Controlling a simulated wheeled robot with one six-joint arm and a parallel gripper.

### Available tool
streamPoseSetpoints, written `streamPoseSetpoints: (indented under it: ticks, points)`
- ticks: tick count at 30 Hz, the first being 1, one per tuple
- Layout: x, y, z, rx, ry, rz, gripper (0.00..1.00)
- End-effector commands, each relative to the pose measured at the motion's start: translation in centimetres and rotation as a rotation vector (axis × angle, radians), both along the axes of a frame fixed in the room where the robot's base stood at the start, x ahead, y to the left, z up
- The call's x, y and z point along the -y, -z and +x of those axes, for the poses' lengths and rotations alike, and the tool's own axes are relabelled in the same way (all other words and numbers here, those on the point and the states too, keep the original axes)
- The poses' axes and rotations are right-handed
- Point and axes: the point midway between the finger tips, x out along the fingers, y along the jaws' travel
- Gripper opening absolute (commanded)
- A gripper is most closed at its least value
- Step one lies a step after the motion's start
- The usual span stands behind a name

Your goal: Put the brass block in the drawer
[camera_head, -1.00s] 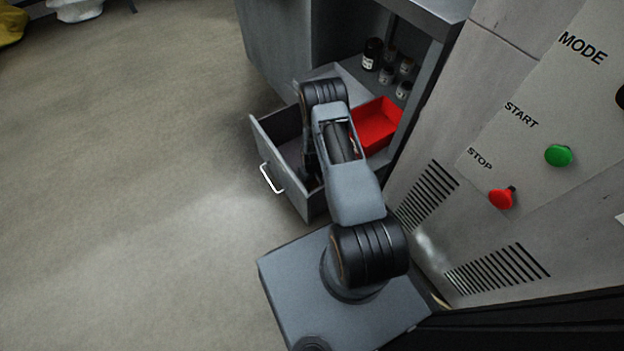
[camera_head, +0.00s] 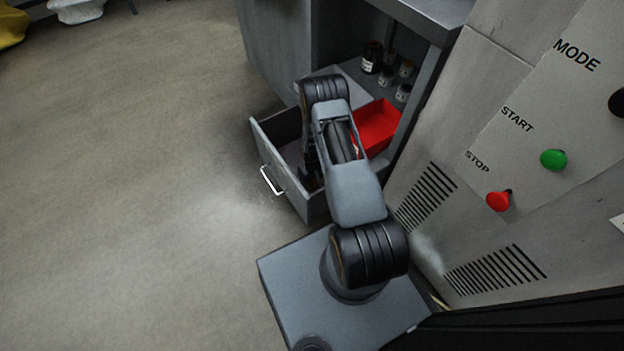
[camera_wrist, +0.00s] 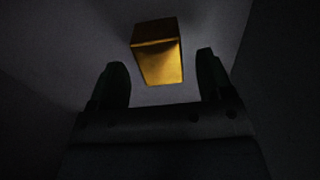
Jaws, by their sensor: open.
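The brass block (camera_wrist: 158,58) shows in the wrist view, against a dark grey surface, just beyond and between the fingertips. My gripper (camera_wrist: 162,66) is open, with one finger on either side of the block's near end and visible gaps to it. The drawer (camera_head: 283,178) is pulled out of the grey cabinet, with its white handle on the front. My arm reaches down into the drawer in the head view and hides much of its inside. The block and fingertips cannot be made out there. The dark surfaces around the block look like the drawer's inside.
A red bin (camera_head: 377,127) stands on the cabinet shelf right beside the drawer, with several small bottles (camera_head: 387,66) behind it. A grey machine panel (camera_head: 500,140) with green and red buttons stands close on the right.

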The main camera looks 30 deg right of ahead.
Motion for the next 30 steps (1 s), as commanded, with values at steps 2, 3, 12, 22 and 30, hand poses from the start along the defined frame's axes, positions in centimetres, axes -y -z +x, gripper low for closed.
streamPoseSetpoints:
  ticks: [2,3,12,22,30]
  points:
    - [0.0,-2.3,0.1,0.002,0.000,-0.001,0.73]
    - [0.0,-3.1,0.1,0.003,0.000,-0.001,0.73]
    - [0.0,-8.0,0.1,0.002,0.000,-0.001,0.73]
    - [0.0,-9.8,0.0,0.000,0.000,0.000,0.73]
    - [0.0,-9.8,0.0,0.000,0.000,0.000,0.73]
